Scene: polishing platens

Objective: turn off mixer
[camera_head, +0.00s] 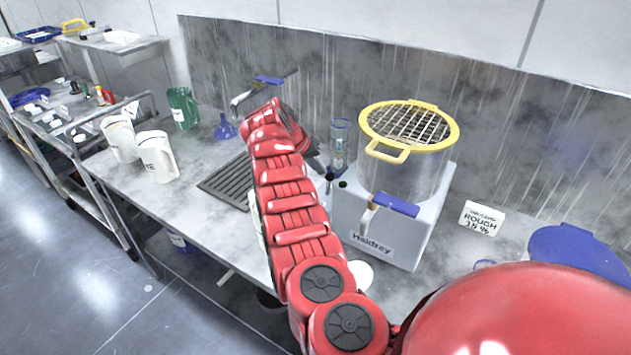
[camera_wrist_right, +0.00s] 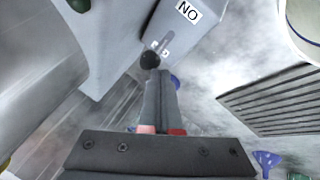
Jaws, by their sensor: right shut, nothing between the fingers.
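The mixer (camera_head: 378,237) is a pale grey box on the worktop, with a clear cylinder (camera_head: 405,175) on top. In the right wrist view, its grey housing (camera_wrist_right: 120,35) carries an upside-down "ON" label (camera_wrist_right: 188,11). A dark round knob (camera_wrist_right: 150,60) shows over a slot beside partly hidden lettering. My right gripper (camera_wrist_right: 158,76) is shut and empty, its tips close to the knob; I cannot tell whether they touch. In the head view, the right gripper (camera_head: 315,160) is partly hidden behind my red arm, left of the mixer. My left gripper is not in view.
A yellow-rimmed sieve (camera_head: 408,126) sits on the cylinder. A tap (camera_head: 262,88), a dark drain grate (camera_head: 225,183), a blue funnel (camera_head: 225,128) and white jugs (camera_head: 157,158) are to the left. A "ROUGH" sign (camera_head: 481,218) and a blue lid (camera_head: 575,250) are to the right.

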